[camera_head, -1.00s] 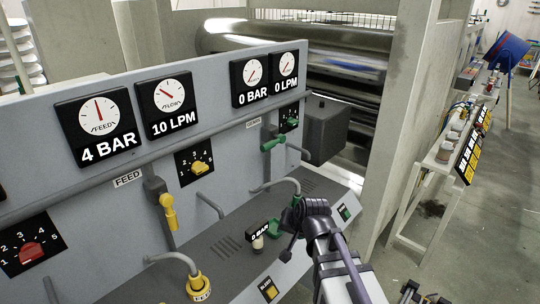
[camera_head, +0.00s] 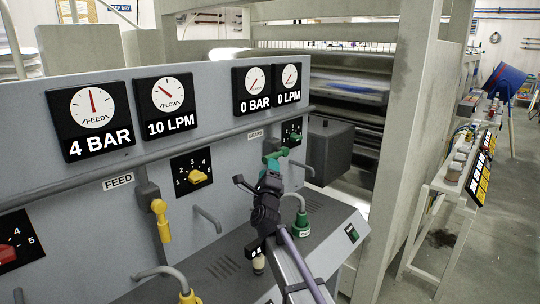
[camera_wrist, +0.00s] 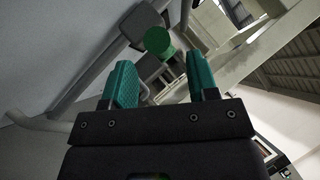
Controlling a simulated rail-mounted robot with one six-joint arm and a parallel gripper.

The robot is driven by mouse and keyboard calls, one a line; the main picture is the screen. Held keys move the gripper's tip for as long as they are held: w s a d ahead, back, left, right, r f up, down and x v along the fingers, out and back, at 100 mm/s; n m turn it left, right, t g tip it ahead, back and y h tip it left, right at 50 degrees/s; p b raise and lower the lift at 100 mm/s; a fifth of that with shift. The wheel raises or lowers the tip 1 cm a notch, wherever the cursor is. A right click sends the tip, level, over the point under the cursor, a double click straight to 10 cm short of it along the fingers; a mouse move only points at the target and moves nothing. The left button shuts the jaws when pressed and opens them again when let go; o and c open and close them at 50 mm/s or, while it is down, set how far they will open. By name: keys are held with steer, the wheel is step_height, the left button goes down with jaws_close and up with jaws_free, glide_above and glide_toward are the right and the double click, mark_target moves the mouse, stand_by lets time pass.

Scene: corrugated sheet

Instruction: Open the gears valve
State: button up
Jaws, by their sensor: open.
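The gears valve has a green handle (camera_head: 274,157) under the GEARS label on the grey panel, below the two right-hand gauges. In the wrist view its round green end (camera_wrist: 158,40) shows ahead, near the top and between the lines of my two teal fingers. My gripper (camera_head: 256,178) is open and empty, just in front of and below the handle. In the wrist view its fingers (camera_wrist: 163,78) stand apart, with the green end beyond the tips, not clearly between them. My gripper partly covers the handle's lower surroundings in the head view.
The gears gauges (camera_head: 272,88) read 0 BAR and 0 LPM. A green-collared hose (camera_head: 300,222) rises right of my arm. The yellow feed valve handle (camera_head: 161,220) and a yellow knob (camera_head: 196,176) are to the left. A grey box (camera_head: 330,153) stands right of the valve.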

mark_target(274, 156)
steer(key=p+x, duration=0.1)
steer(key=x, duration=0.4)
steer(key=shift+w+r, duration=0.2)
steer(key=shift+w, duration=0.15)
jaws_close()
